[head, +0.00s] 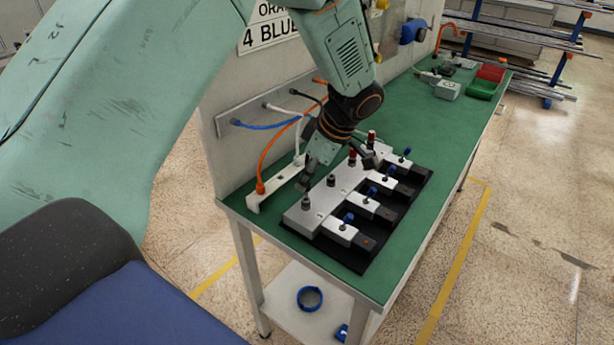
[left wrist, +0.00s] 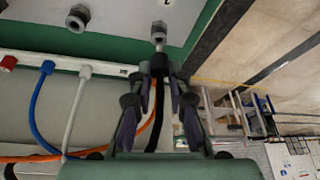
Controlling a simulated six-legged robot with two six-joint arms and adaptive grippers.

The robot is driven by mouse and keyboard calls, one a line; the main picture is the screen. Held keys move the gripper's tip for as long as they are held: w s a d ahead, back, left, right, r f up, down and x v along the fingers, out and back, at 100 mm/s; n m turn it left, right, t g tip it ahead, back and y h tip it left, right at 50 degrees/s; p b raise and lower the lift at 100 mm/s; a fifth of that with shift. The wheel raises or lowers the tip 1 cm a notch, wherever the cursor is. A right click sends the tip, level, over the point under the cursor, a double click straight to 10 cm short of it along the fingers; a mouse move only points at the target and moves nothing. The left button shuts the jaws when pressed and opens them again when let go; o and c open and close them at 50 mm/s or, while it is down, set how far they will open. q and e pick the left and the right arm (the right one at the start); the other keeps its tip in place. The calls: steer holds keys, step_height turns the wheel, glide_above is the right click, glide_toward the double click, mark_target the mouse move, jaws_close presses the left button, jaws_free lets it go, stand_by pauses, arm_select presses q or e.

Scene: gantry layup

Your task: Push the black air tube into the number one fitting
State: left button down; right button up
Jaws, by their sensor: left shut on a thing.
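My left gripper (head: 306,184) reaches down over the near end of the silver manifold block (head: 322,197). In the left wrist view my left gripper (left wrist: 160,70) is shut on the black air tube (left wrist: 153,132), which trails back between the fingers. The fingertips are close to the grey end fitting (left wrist: 158,36) on the block. The same near-end fitting (head: 306,203) shows in the head view, just below the fingers. My right gripper is not in view.
Another fitting (left wrist: 77,18) stands beside the end one. A white holder rail (left wrist: 105,69) carries other tube ends. An orange tube (head: 279,146) and a blue tube (head: 258,126) hang near the back panel. Valves with blue knobs (head: 348,217) line the front. Red and green bins (head: 482,88) stand far off.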

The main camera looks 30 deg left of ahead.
arm_select(q)
steer(key=shift+a, duration=0.1)
steer(key=shift+f+b, duration=1.2)
steer(key=shift+f, duration=0.25)
stand_by(0.4)
steer(key=c, duration=1.2)
jaws_free()
steer(key=v, duration=1.2)
steer(key=shift+s, duration=0.1)
